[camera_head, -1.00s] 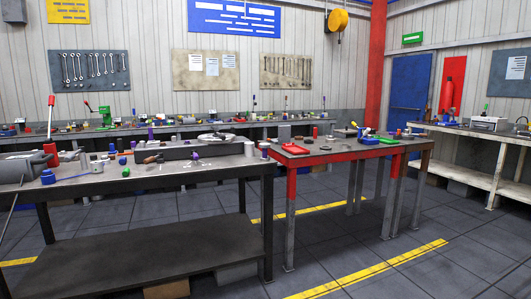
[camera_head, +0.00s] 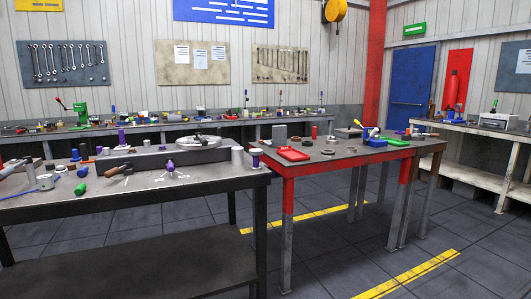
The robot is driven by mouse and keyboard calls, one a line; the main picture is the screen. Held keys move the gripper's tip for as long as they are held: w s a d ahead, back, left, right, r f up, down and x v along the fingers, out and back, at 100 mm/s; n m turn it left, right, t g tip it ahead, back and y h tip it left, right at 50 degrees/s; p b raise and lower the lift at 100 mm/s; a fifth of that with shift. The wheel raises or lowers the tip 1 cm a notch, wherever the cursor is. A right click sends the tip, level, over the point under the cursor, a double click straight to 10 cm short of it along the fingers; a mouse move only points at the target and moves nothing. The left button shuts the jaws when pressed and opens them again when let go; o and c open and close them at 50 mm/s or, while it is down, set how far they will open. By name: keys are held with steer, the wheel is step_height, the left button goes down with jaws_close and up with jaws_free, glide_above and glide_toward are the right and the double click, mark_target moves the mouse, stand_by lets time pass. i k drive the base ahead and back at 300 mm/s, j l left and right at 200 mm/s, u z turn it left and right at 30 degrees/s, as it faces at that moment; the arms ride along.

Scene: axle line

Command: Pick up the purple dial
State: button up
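No purple thing is plainly readable as a dial at this size. A small purple knob-like piece (camera_head: 170,166) is on the dark-topped bench (camera_head: 215,181), with small pale bits around its foot. A purple-and-grey upright piece (camera_head: 255,159) stands near that bench's right end. A purple cylinder (camera_head: 122,137) shows farther back, towards the rear bench. My gripper is not in view.
A red-framed table (camera_head: 345,157) with a red tray (camera_head: 293,154) stands right of the dark bench. A long rear bench (camera_head: 200,124) runs along the wall. A pale bench (camera_head: 485,140) is at the right. Floor at the lower right is clear.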

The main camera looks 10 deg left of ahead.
mark_target(256, 153)
steer(key=i+j+z, duration=0.15)
steer(key=i+j, duration=0.45)
steer(key=i, duration=0.35)
steer(key=i+j+z, duration=0.1)
steer(key=i+j, duration=0.6)
steer(key=i, duration=0.2)
steer(key=i+j+z, duration=0.15)
steer(key=i+j, duration=0.65)
steer(key=i, duration=0.1)
